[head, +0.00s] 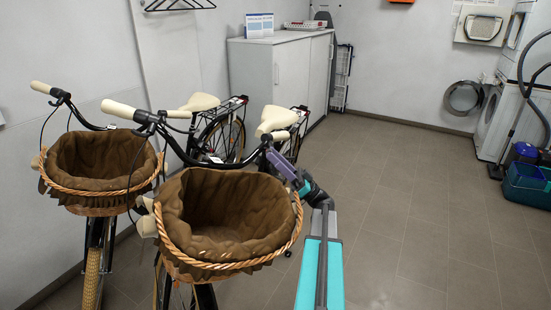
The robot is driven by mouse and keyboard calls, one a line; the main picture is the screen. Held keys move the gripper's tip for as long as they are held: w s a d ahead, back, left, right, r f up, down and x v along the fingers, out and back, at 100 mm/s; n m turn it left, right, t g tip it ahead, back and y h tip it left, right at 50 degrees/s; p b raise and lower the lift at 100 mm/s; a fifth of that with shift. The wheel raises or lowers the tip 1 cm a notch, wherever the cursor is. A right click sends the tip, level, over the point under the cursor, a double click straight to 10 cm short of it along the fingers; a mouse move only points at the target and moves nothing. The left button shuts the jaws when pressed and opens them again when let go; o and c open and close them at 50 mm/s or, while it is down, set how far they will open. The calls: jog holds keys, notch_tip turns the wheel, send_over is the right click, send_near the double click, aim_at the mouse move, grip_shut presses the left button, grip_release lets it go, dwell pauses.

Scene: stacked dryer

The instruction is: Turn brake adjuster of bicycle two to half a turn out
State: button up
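Two black bicycles stand side by side at the left, each with a brown-lined wicker basket; no label I can read tells which is bicycle two. The nearer bicycle (205,294) has its basket (228,215) in front and a cream left grip (118,109). The other bicycle (92,262) stands to its left. My arm reaches up from the bottom, and my gripper (270,152) is at the right end of the nearer bicycle's handlebar, behind the basket rim. Its fingers are too small and dark to tell open from shut. The brake adjuster cannot be made out.
A grey cabinet (278,78) stands behind the bicycles, with a folded rack (341,77) beside it. A white machine (491,120) with its round door (463,97) open stands at the far right, near a blue-green vacuum cleaner (527,180). The tiled floor between is clear.

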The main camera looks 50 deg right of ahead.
jog(key=shift+c, duration=0.4)
grip_shut()
jog(key=shift+g, duration=0.5)
jog(key=shift+s+d+r+n+g+p, duration=0.15)
jog(key=shift+n+g+p, duration=0.25)
jog(key=shift+g, duration=0.55)
jog(key=shift+d+r+n+g+p, duration=0.1)
jog(key=shift+r+n+g+p, duration=0.25)
jog(key=shift+g, duration=0.55)
jog(key=shift+s+d+r+n+g+p, duration=0.15)
jog(key=shift+n+g+p, duration=0.3)
jog(key=shift+g, duration=0.5)
jog(key=shift+w+h, duration=0.1)
jog(key=shift+h, duration=0.2)
jog(key=shift+o, duration=0.4)
grip_release()
